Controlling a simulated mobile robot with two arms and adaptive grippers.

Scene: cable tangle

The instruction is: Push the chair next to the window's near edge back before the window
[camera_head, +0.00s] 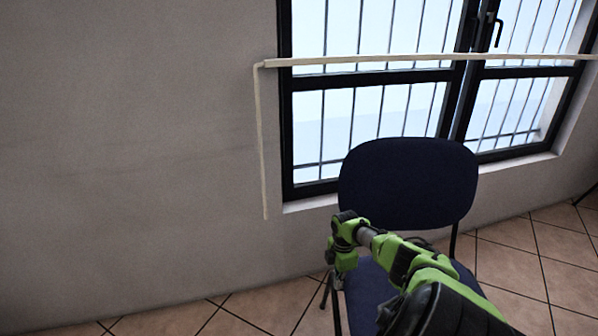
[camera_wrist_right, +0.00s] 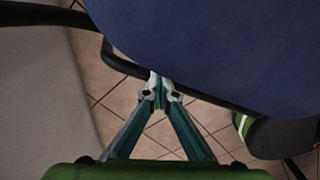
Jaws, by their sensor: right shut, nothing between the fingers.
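The chair (camera_head: 408,183) has a dark blue backrest and seat on thin dark legs. It stands upright before the window (camera_head: 375,120), its backrest overlapping the lower part of the window in the head view. My right gripper (camera_head: 327,300) points down at the left side of the seat. In the right wrist view the chair's blue surface (camera_wrist_right: 215,45) fills the top right, with a black frame tube along its edge. There my right gripper (camera_wrist_right: 159,80) is shut and empty, its tips at that edge; I cannot tell whether they touch. My left gripper is out of view.
A pale wall (camera_head: 130,150) fills the left. A cream cable duct (camera_head: 262,140) runs down the wall and along a bar across the window. The tiled floor (camera_head: 530,265) is clear to the right of the chair. My right arm hides part of the seat.

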